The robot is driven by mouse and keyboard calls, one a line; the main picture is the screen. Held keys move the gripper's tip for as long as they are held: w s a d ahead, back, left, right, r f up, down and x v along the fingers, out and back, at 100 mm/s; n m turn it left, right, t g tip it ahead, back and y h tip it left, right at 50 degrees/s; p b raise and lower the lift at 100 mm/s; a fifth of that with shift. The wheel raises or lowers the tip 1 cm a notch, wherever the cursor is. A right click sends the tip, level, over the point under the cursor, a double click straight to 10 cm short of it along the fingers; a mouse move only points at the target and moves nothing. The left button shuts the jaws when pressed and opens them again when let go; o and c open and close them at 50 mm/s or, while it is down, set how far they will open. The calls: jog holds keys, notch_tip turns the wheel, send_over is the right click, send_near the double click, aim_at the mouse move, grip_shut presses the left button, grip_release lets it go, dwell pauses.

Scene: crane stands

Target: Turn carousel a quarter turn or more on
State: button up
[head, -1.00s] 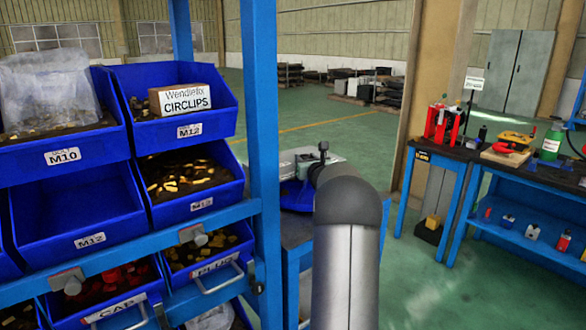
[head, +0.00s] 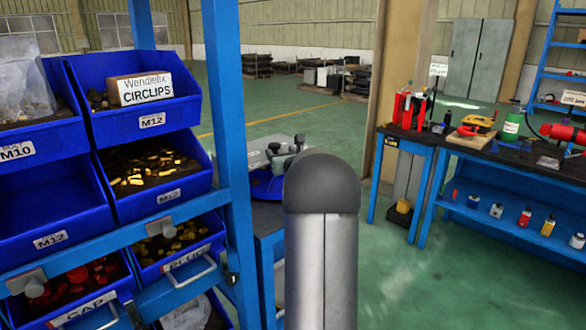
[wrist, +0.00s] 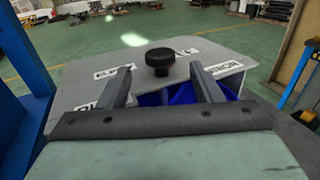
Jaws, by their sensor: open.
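The carousel shows in the wrist view as a grey top plate (wrist: 85,80) with white labels on it. A round black knob (wrist: 158,60) stands up from the plate. Blue bins (wrist: 180,94) show under its near edge. My gripper (wrist: 160,69) is open and empty, with its two fingers apart over the near part of the plate and the knob in line between them, beyond the tips. I cannot tell whether the fingers touch the plate. In the head view the carousel (head: 255,155) is partly hidden behind my arm.
A blue rack (head: 222,110) with blue parts bins stands close on the left. A blue workbench (head: 415,150) with tools stands on the right. Green floor (head: 400,285) is clear between my arm and the bench.

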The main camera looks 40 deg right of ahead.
jog(key=b+v, duration=0.1)
jog(key=v, duration=1.1)
jog(key=shift+s, duration=0.1)
